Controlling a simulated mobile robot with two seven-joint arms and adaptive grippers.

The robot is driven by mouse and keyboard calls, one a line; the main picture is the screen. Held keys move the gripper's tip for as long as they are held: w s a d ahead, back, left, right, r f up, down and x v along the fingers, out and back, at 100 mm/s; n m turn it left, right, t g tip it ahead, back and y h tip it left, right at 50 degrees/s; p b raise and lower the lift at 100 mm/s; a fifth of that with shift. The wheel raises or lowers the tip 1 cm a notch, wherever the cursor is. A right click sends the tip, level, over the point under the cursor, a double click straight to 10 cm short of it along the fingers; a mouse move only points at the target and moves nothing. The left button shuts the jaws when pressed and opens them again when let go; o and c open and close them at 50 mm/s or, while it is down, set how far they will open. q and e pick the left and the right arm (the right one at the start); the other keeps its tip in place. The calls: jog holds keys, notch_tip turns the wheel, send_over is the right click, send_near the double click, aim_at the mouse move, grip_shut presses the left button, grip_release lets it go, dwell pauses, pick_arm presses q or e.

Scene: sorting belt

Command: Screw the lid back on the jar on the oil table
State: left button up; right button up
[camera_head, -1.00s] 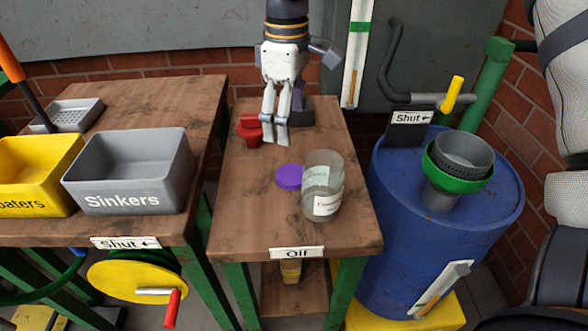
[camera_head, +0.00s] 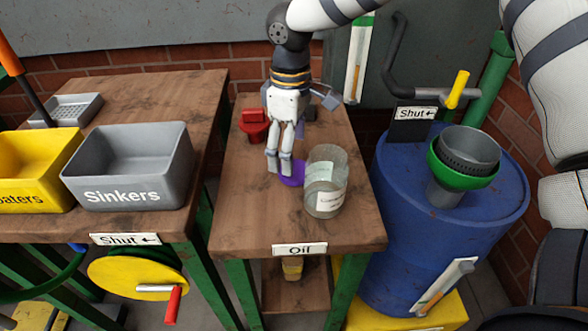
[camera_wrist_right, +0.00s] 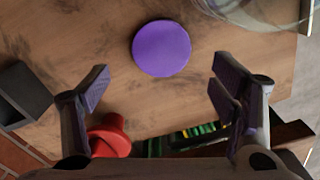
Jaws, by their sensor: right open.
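The purple lid (camera_head: 293,178) lies flat on the wooden oil table (camera_head: 245,215), just left of the jar. The glass jar (camera_head: 325,181) stands upright with white labels and an uncovered mouth. My right gripper (camera_head: 279,164) is open above the table at the lid, hiding part of it in the head view. In the right wrist view the whole lid (camera_wrist_right: 161,48) shows ahead of the spread fingers, with nothing between them. Part of the jar's clear rim (camera_wrist_right: 262,10) shows at the upper right there. My left gripper is not in view.
A red object (camera_head: 253,125) and a dark block stand at the table's back. A blue drum (camera_head: 400,215) with a green-rimmed funnel stands to the right. Grey (camera_head: 125,196) and yellow bins sit on the left table. The oil table's front left is clear.

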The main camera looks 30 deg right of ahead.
notch_tip(320, 180, down, 4)
jog(key=shift+a+f, duration=0.1)
jog(key=c, duration=0.7)
